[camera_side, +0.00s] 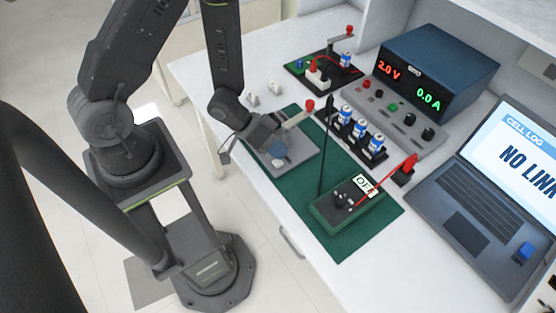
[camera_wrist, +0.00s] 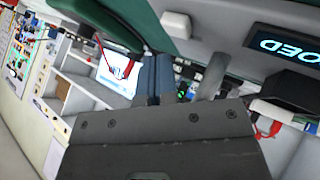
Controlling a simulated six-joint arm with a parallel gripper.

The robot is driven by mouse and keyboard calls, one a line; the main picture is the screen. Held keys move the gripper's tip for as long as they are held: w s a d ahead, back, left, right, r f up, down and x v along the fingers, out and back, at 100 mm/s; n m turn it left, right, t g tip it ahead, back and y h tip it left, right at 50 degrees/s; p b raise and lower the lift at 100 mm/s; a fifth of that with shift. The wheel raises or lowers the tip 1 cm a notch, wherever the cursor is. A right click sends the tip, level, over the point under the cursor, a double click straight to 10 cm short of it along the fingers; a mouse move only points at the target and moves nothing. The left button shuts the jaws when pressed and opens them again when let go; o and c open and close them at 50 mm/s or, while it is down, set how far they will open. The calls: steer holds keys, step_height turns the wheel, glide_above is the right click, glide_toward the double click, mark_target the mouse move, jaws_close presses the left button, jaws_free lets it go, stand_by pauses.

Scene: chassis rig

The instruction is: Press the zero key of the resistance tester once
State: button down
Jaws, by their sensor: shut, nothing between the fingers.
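My gripper (camera_side: 278,152) is left of and behind the tester, low over a grey plate, apart from the tester. In the wrist view its two blue fingers (camera_wrist: 154,78) are together, with nothing between them.
The grey plate (camera_side: 300,153) carries a lever with a red knob (camera_side: 310,104). A thin black rod (camera_side: 325,150) rises between gripper and tester. Several blue-white cells (camera_side: 360,129), a power supply (camera_side: 440,70) and a laptop (camera_side: 465,200) stand behind and right.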

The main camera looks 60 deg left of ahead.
steer(key=shift+r, duration=2.45)
